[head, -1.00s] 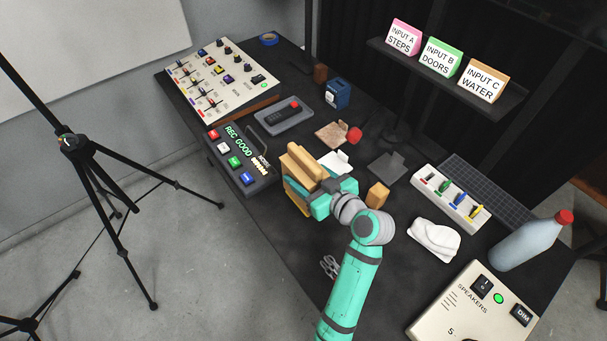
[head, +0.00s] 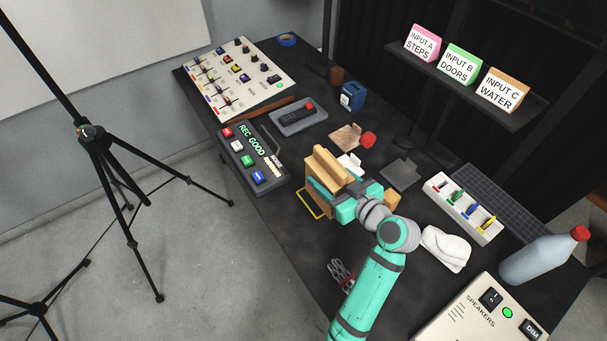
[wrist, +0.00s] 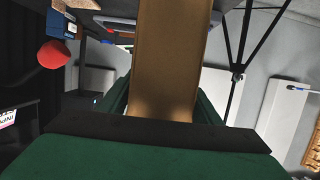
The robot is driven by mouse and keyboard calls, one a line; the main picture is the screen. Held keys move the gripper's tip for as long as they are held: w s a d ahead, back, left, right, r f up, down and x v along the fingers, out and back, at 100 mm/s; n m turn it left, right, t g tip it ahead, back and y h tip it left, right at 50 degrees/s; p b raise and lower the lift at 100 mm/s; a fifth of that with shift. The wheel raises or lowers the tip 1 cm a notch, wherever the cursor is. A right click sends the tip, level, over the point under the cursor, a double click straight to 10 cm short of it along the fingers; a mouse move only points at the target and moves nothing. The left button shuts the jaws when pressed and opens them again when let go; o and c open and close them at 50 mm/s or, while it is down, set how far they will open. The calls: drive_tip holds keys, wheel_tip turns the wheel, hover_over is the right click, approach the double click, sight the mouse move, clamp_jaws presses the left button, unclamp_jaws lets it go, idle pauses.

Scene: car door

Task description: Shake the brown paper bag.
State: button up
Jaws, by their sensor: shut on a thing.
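The brown paper bag (head: 330,165) is a tan, upright block-like bag near the middle of the table. My gripper (head: 333,196) is shut on it from the front right, with green fingers on either side. In the wrist view the bag (wrist: 165,60) fills the centre between my fingers (wrist: 163,105). My gripper hides the bag's lower right part. I cannot tell whether its base touches the table.
The recorder (head: 250,158) with coloured buttons stands left of the bag. A yellow outline (head: 312,203) lies at the table's front edge.

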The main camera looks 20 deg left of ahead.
drive_tip(key=shift+w+d, duration=0.15)
drive_tip(key=shift+d, duration=0.75)
drive_tip(key=s+a, duration=0.2)
drive_tip(key=a, duration=0.8)
drive_tip(key=shift+s, duration=0.1)
drive_tip(key=w+d, duration=0.2)
drive_tip(key=d, duration=0.8)
drive_tip(key=s+a, duration=0.2)
drive_tip(key=a, duration=0.8)
